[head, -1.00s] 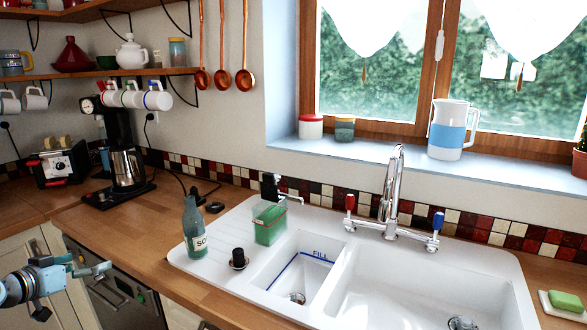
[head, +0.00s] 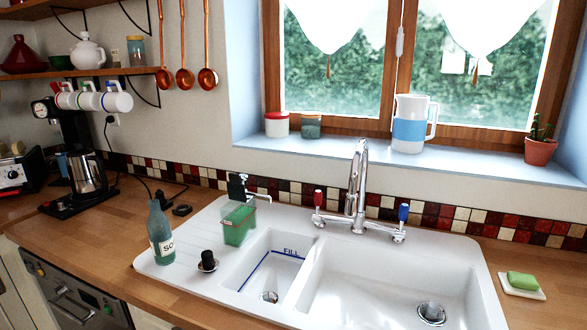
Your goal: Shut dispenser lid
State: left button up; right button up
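The dispenser (head: 238,226) stands on the back left of the sink deck. It is a clear box filled with green liquid. A black piece with a metal spout, which looks like its lid (head: 237,187), stands raised at the dispenser's back edge, so the top looks open. The exact hinge is too small to make out. Neither of my grippers is in view.
A teal soap bottle (head: 161,235) and a black stopper (head: 208,262) stand on the sink's left drainboard. The tap (head: 357,190) rises to the dispenser's right. A kettle (head: 88,174) is at the far left. The wooden counter (head: 95,220) between is mostly clear.

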aim_at(236, 191)
jog(key=z, duration=0.05)
jog(key=k, duration=0.5)
jog(key=u, duration=0.65)
jog(key=i, duration=0.8)
jog(key=z, duration=1.45)
